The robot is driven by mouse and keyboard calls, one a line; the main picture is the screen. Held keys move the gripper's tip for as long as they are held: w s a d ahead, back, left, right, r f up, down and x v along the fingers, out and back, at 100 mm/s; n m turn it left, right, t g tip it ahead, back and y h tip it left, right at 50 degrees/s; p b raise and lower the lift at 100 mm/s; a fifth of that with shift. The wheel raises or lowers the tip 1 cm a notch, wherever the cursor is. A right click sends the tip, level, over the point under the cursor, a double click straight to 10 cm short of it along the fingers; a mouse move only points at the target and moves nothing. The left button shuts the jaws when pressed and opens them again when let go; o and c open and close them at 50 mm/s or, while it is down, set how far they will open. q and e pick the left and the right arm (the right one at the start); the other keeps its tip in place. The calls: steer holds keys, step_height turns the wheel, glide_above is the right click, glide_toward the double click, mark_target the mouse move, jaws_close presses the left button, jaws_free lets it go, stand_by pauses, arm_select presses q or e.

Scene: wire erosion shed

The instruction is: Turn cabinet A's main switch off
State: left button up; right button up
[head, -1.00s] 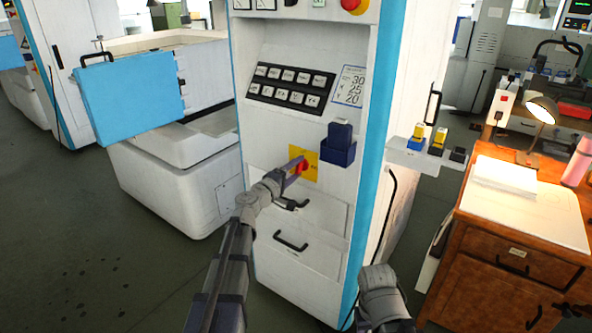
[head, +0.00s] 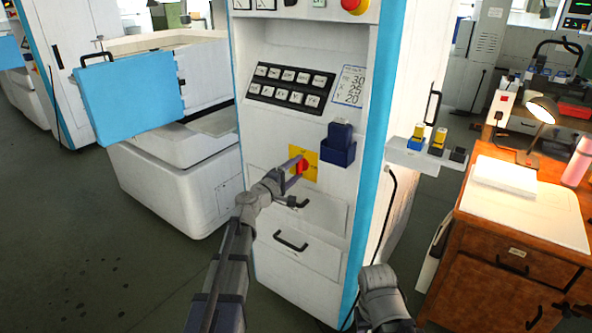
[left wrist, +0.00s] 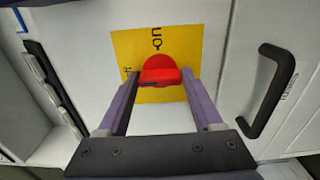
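The main switch is a red rotary handle (head: 302,166) on a yellow plate (head: 297,155) on the front of the white and blue cabinet (head: 352,190). My left gripper (head: 296,172) reaches it from the lower left. In the left wrist view the red handle (left wrist: 160,75) lies between the two purple fingertips (left wrist: 160,78), which appear to touch its two sides. Black lettering shows on the yellow plate (left wrist: 150,95) above and left of the handle; it is too small to read surely. My right gripper is out of view; only part of that arm shows at the bottom.
A dark blue holder (head: 337,152) sits just right of the plate. Black drawer handles (head: 290,241) are below; one (left wrist: 268,92) stands close to my right finger in the wrist view. A keypad (head: 290,87) is above. A wooden desk (head: 500,235) stands at right.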

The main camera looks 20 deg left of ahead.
arm_select(q)
steer(key=o, duration=0.4)
steer(key=v, duration=0.7)
steer(key=shift+s+a, duration=0.15)
steer(key=shift+s, duration=0.2)
